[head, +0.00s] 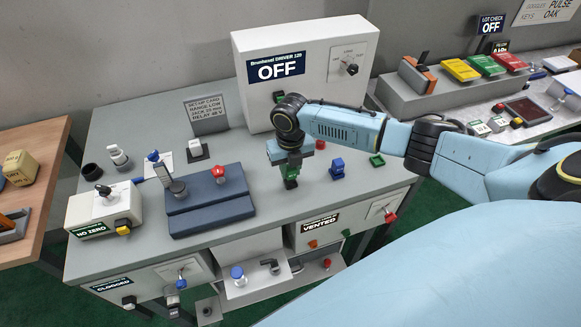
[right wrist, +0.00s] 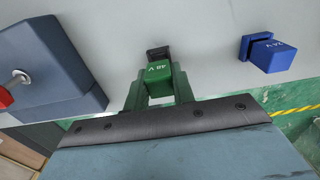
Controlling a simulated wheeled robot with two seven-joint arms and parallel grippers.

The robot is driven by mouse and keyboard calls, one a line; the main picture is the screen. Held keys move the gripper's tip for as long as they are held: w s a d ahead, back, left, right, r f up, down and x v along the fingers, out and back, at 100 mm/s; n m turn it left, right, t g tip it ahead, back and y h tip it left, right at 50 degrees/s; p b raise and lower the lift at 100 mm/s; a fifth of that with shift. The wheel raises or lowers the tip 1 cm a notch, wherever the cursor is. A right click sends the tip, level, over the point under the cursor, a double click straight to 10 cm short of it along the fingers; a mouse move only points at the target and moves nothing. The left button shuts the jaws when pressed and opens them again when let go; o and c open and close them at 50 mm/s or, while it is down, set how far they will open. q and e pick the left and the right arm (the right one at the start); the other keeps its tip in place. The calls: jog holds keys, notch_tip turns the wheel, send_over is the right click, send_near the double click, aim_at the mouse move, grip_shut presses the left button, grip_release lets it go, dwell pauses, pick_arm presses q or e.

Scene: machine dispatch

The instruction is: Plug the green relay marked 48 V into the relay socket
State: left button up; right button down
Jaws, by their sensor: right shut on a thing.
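The green relay marked 48 V (right wrist: 158,78) is between the fingers of my right gripper (right wrist: 158,92), which is shut on it. In the head view my right gripper (head: 291,166) points down over the grey table, with green showing at its tip. A small dark block (right wrist: 158,53), which looks like the relay socket, shows just beyond the relay in the right wrist view. In the head view a dark part (head: 291,184) is directly under the gripper. I cannot tell whether the relay is seated in it or just above. My left gripper is not in view.
A blue relay (head: 337,165) stands on a blue base to the right, also in the wrist view (right wrist: 270,55). An empty-looking green base (head: 377,161) lies further right. A blue-grey block with a red knob (head: 218,172) is to the left; the driver box (head: 310,70) is behind.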

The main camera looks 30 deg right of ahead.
jog(key=shift+f+b, duration=0.75)
jog(key=shift+f, duration=0.3)
dwell(0.4)
jog(key=c, duration=0.7)
grip_release()
jog(key=shift+r, duration=0.15)
jog(key=shift+r+p, duration=2.9)
jog(key=shift+p, duration=0.05)
